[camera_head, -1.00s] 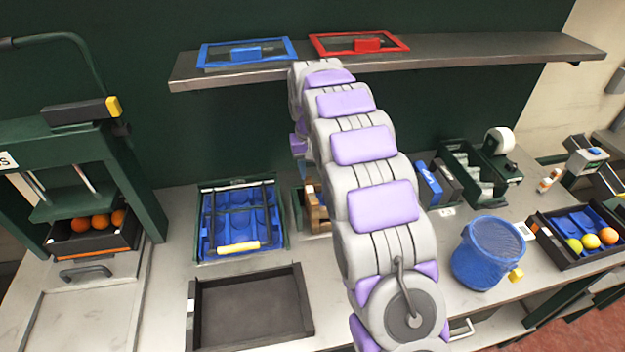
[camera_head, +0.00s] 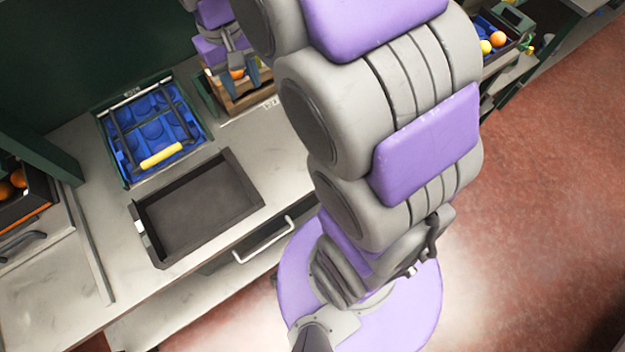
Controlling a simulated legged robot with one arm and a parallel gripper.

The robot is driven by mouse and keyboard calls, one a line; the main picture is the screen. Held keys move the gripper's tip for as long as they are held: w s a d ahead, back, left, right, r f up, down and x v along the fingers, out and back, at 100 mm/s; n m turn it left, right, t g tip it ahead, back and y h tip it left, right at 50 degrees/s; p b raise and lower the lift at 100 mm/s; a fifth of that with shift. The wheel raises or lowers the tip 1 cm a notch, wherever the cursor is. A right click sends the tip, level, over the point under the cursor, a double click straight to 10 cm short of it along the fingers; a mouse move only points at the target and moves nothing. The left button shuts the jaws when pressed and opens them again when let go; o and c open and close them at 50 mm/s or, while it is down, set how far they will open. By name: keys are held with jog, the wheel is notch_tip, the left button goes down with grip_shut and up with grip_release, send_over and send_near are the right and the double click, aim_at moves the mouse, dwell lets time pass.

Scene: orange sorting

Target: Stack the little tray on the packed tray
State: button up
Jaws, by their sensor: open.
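My gripper (camera_head: 234,78) is at the top, just in front of the dark wall, partly hidden by my arm. It is open above a small wooden crate (camera_head: 250,100), with an orange fruit (camera_head: 237,74) showing between or behind its fingers; I cannot tell if they touch it. Left of it, a green-framed tray (camera_head: 128,181) holds a blue moulded insert (camera_head: 150,130), dark bars and a yellow handle (camera_head: 161,155). In front is an empty dark tray (camera_head: 200,205). I cannot tell for certain which are the little and packed trays.
A tray with oranges (camera_head: 38,205) sits in the press at the left edge. A drawer handle (camera_head: 264,240) juts from the bench front. Another tray with fruit (camera_head: 510,45) is at upper right. My arm covers the middle.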

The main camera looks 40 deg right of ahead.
jog(key=s+f, duration=0.2)
jog(key=s, duration=1)
jog(key=s+f, duration=0.1)
jog(key=s, duration=1.1)
jog(key=shift+a+f+g, duration=0.3)
jog(key=shift+f+g, duration=0.05)
jog(key=shift+g, duration=0.05)
